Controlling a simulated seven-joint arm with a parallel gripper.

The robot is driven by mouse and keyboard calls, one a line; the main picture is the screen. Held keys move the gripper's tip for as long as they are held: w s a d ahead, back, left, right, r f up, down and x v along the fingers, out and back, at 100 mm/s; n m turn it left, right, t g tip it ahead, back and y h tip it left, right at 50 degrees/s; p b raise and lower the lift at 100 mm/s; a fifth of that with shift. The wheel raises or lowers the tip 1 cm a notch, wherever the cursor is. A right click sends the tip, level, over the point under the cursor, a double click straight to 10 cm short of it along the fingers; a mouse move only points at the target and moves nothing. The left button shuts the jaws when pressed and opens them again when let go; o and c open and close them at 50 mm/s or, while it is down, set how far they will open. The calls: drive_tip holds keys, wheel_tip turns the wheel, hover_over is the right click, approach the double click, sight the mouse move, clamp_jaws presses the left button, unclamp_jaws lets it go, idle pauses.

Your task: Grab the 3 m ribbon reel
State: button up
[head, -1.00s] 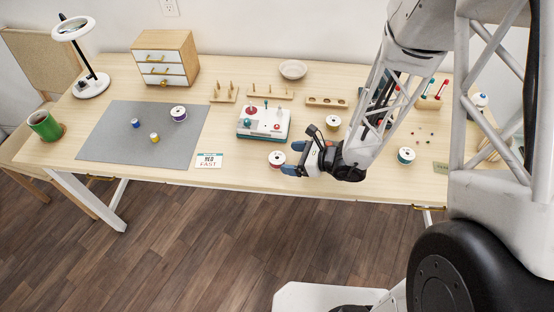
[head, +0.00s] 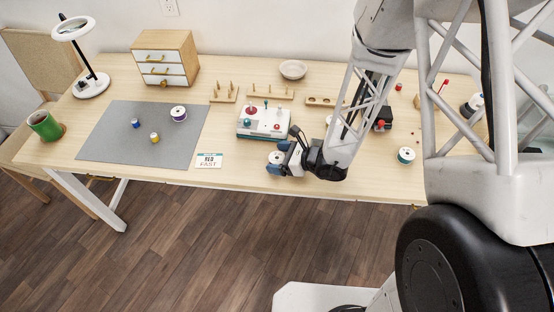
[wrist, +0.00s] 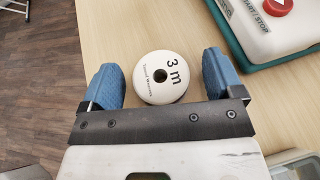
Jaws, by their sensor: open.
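The 3 m ribbon reel (wrist: 153,85) is a round white reel with a dark centre hole and "3 m" printed on its top. In the wrist view it lies flat on the table between my gripper's blue fingers. My gripper (wrist: 163,82) is open, with a finger on each side of the reel and a visible gap to each. In the head view the reel (head: 276,157) is at the table's front edge, partly hidden by my gripper (head: 279,158).
A white and teal machine (head: 263,122) with a red START/STOP button (wrist: 278,6) stands just beyond the reel. A label card (head: 209,160) lies to the left. Another reel (head: 406,155) is to the right. The table's front edge is close by.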

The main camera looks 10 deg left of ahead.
sight(279, 159)
idle(0.6)
drive_tip(key=c, duration=1)
drive_tip(key=shift+r, duration=0.1)
drive_tip(key=shift+r, duration=0.95)
drive_tip(key=shift+s+d+r, duration=0.1)
drive_tip(key=shift+s+r, duration=0.1)
drive_tip(key=shift+r, duration=0.6)
drive_tip(key=s+d, duration=0.3)
drive_tip(key=s, duration=0.4)
drive_tip(key=s+d+r, duration=0.1)
drive_tip(key=s+d, duration=0.2)
drive_tip(key=s, duration=0.4)
drive_tip(key=shift+d+r, duration=0.15)
drive_tip(key=shift+d, duration=0.05)
